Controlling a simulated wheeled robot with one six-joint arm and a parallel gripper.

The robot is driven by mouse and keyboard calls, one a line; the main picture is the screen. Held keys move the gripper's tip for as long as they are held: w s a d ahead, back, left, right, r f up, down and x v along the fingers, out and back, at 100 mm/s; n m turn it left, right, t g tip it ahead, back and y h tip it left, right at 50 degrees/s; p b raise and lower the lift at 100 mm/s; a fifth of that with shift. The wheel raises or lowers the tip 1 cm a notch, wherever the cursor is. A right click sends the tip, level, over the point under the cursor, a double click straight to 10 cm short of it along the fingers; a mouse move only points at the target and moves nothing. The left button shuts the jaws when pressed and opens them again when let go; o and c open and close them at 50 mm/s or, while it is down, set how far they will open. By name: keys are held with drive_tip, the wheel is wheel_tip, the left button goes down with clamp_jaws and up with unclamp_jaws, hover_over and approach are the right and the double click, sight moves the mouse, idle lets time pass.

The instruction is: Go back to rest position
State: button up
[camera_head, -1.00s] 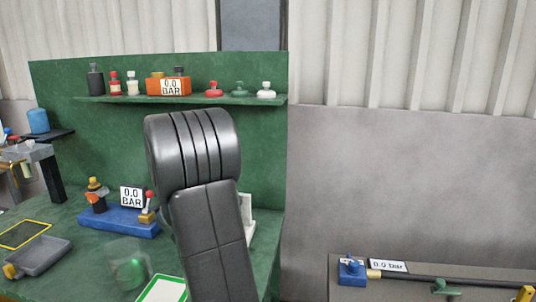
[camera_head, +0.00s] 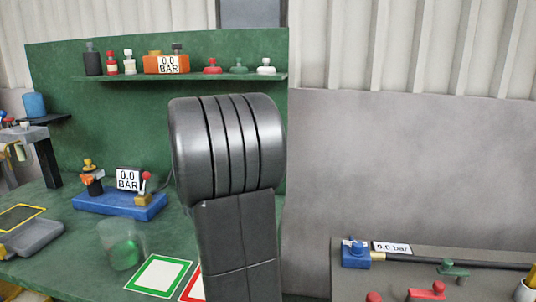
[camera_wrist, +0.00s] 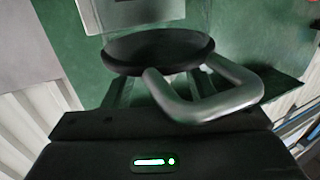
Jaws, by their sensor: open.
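My arm's dark link stands upright in the middle of the head view and hides part of the green bench and back panel behind it. My gripper does not show in the head view. In the wrist view, the dark body of my gripper (camera_wrist: 160,135) with a green light fills the lower part. A black disc (camera_wrist: 158,48) and a grey metal loop (camera_wrist: 205,100) show just beyond it. My gripper is open. I see nothing clearly held between the jaws, and its fingertips are hard to make out.
The green bench (camera_head: 65,262) carries a blue gauge base (camera_head: 120,205), a clear cup (camera_head: 122,245) and a green-framed card (camera_head: 158,276). A shelf (camera_head: 210,78) holds bottles. A grey bench (camera_head: 350,285) with a blue valve (camera_head: 355,253) stands right. The upper right wall is clear.

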drive_tip(key=shift+d+n+g+y, duration=0.1)
drive_tip(key=shift+n+g+y, duration=0.3)
drive_tip(key=shift+n+y, duration=0.7)
drive_tip(key=shift+w+d+r+n+g+y+p, duration=0.15)
drive_tip(key=shift+n+g+y+p, duration=0.2)
drive_tip(key=shift+y+p, duration=0.6)
drive_tip(key=shift+d+n+g+y+p, duration=0.1)
drive_tip(key=shift+n+g+y+p, duration=0.55)
drive_tip(key=shift+y+p, duration=0.45)
drive_tip(key=n+g+y+p, duration=0.1)
drive_tip(key=y+p, duration=0.1)
drive_tip(key=p, duration=0.1)
drive_tip(key=shift+w+r+n, duration=0.1)
drive_tip(key=shift+n, duration=0.3)
drive_tip(key=shift+n+g+y+p, duration=0.6)
drive_tip(key=shift+g+y+p, duration=0.1)
drive_tip(key=shift+y+p, duration=0.05)
drive_tip(key=shift+f+g, duration=0.25)
drive_tip(key=shift+g, duration=0.05)
drive_tip(key=shift+d, duration=0.1)
